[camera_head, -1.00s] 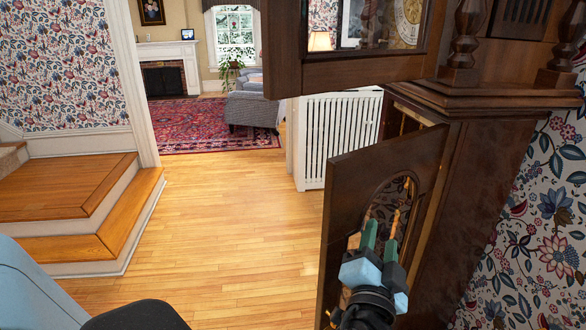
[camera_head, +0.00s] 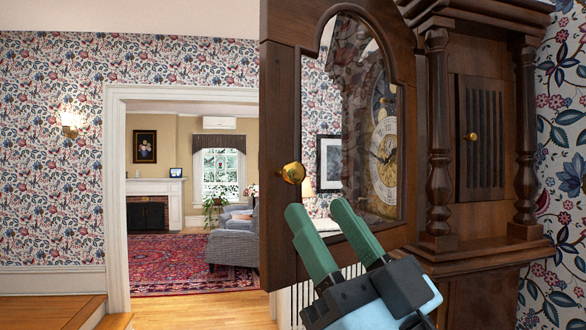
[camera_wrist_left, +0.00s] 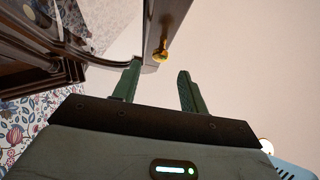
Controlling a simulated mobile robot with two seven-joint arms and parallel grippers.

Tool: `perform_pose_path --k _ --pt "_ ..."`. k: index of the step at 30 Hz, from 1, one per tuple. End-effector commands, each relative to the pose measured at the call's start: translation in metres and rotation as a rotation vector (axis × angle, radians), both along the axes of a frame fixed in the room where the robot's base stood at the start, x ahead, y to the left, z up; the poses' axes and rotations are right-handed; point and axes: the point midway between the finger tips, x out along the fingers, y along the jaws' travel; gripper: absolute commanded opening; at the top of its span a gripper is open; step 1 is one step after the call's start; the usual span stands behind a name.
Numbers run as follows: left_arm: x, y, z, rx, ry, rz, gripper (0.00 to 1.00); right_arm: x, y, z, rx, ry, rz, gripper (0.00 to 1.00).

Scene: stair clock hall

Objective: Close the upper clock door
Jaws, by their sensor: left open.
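The upper clock door (camera_head: 281,120) is a dark wooden frame with an arched glass pane. It stands swung open to the left of the clock case (camera_head: 455,200). A brass knob (camera_head: 293,172) sits on the door's left stile. The clock dial (camera_head: 384,160) shows through the glass. My left gripper (camera_head: 320,222), with green fingers, is open and empty in front of the door, just below and right of the knob. In the left wrist view the knob (camera_wrist_left: 160,53) and door edge (camera_wrist_left: 155,25) lie beyond the fingertips (camera_wrist_left: 160,70), apart from them. My right gripper is not in view.
Turned columns (camera_head: 438,135) flank the clock's hood. Flowered wallpaper (camera_head: 562,150) is close on the right. On the left are wooden steps (camera_head: 60,312) and a doorway to a room with a red rug (camera_head: 165,250).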

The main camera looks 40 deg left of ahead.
Motion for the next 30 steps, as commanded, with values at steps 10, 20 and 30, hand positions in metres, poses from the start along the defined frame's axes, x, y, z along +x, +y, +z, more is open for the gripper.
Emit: perform_pose_path --k 10,20,30 --pt "0.004 0.033 0.04 0.001 -0.01 0.005 0.43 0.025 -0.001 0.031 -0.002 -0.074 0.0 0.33" --pt "0.013 0.051 0.054 0.002 -0.001 0.002 0.43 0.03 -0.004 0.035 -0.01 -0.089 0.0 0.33" --pt "0.014 0.051 0.053 0.001 0.003 0.001 0.31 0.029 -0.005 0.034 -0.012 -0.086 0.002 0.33"
